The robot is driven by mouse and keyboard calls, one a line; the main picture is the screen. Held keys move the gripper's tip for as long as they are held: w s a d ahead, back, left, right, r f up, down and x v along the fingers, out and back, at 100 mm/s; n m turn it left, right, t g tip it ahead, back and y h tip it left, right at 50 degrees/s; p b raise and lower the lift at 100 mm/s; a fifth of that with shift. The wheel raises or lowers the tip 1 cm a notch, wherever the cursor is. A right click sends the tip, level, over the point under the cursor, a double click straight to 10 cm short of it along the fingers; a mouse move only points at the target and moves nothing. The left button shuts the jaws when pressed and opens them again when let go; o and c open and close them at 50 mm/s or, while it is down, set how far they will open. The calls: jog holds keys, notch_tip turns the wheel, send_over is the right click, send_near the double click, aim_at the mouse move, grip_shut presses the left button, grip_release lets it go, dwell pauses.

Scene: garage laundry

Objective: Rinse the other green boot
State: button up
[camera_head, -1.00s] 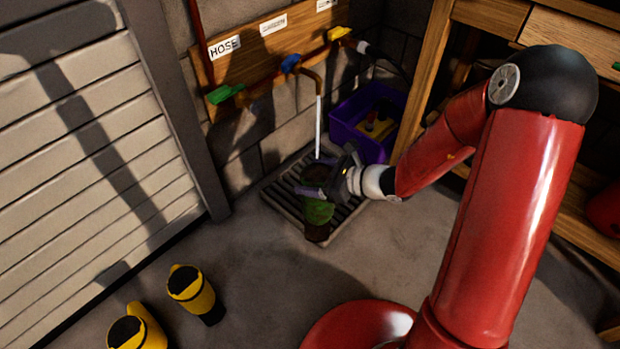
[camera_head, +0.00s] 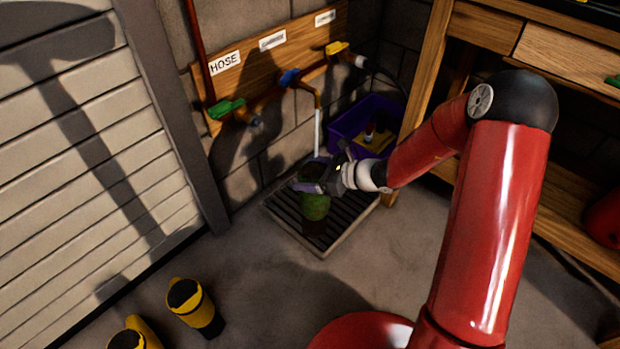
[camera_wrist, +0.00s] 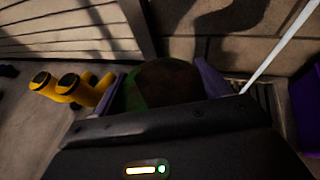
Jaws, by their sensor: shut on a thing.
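My gripper (camera_head: 320,180) is shut on the green boot (camera_head: 314,208) near its top and holds it over the drain grate (camera_head: 348,222). In the wrist view the boot's opening (camera_wrist: 168,82), brown with a green edge, sits between my two fingers. The boot looks roughly upright; its lower part is dark, and I cannot tell whether it touches the grate. A white water stream (camera_head: 318,132) falls from the spout of the blue-handled tap (camera_head: 289,77), just behind the boot. In the wrist view the stream (camera_wrist: 278,48) passes right of the boot.
A green tap handle (camera_head: 226,108) and a yellow one (camera_head: 336,48) flank the blue one. A purple crate (camera_head: 346,124) stands behind the grate, with a wooden bench (camera_head: 425,75) to the right. Yellow boots (camera_head: 196,304) stand front left. The floor between is clear.

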jog(key=w+f, duration=0.1)
jog(key=w, duration=0.6)
jog(key=shift+w+f+p, duration=0.15)
jog(key=shift+p, duration=0.15)
dwell(0.4)
